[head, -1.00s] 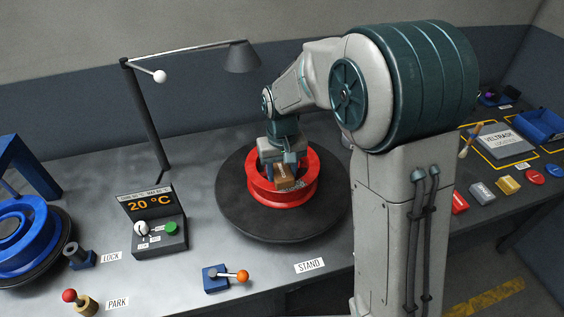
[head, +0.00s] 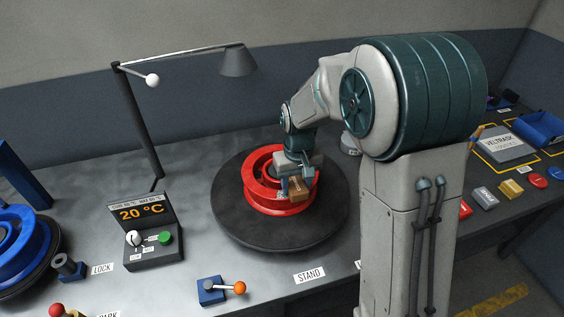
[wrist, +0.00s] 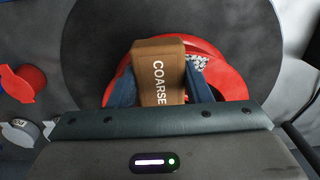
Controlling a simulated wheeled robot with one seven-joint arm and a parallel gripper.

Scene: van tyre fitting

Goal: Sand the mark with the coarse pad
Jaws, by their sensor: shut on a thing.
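My gripper (head: 292,178) is shut on a brown block, the coarse pad (head: 299,190). In the wrist view its top reads COARSE (wrist: 165,65), between blue fingers. The red wheel rim (head: 262,203) lies flat on the round dark stand (head: 240,225). My gripper and the pad are over the rim's right front part. The mark, a grey speckled patch (wrist: 200,62), shows on the rim beside the pad in the wrist view. Whether the pad touches the rim cannot be told.
A lamp (head: 238,62) arches behind the stand. A temperature panel (head: 152,238) stands to the left, and an orange-knobbed lever (head: 239,287) in front. A blue wheel (head: 20,240) is at the far left. Coloured blocks and a blue tray (head: 541,129) lie at the right.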

